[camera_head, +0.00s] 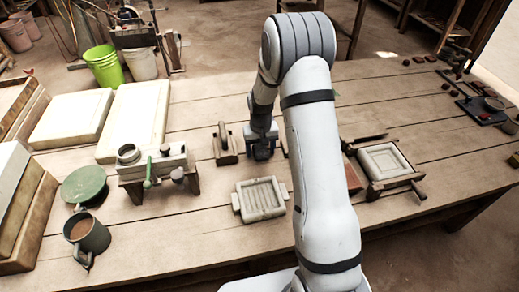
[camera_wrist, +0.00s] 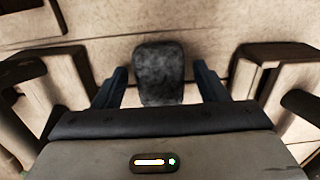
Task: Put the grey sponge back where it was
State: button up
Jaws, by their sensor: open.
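The grey sponge (camera_wrist: 160,72) shows in the wrist view as a dark, mottled block on the wooden table. It lies between the two fingers of my gripper (camera_wrist: 160,88), with a visible gap on each side. The fingers are apart and not closed on it. In the head view my gripper (camera_head: 263,152) points down at the middle of the table, behind a pale ribbed tray (camera_head: 261,212). The sponge cannot be made out there, as my gripper and arm cover that spot.
A wooden block tool (camera_head: 225,157) stands close left of my gripper. Left of it are a small bench (camera_head: 134,187) with a pot, a green disc (camera_head: 84,185) and a mug (camera_head: 88,236). A framed mould (camera_head: 384,161) is to the right. Bare table (camera_head: 185,222) lies front left.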

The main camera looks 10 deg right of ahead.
aim_at(261, 149)
notch_tip(261, 149, up, 12)
jog(key=s+r+t, duration=0.1)
jog(key=s+r, duration=0.9)
jog(key=s, duration=0.2)
jog(key=s+r+t, duration=0.1)
jog(key=s+r, duration=0.1)
jog(key=s, duration=1.4)
jog(key=shift+a+r, duration=0.25)
jog(key=shift+s+r, duration=0.1)
notch_tip(261, 149, up, 3)
jog(key=p, duration=0.2)
jog(key=shift+t+p, duration=0.3)
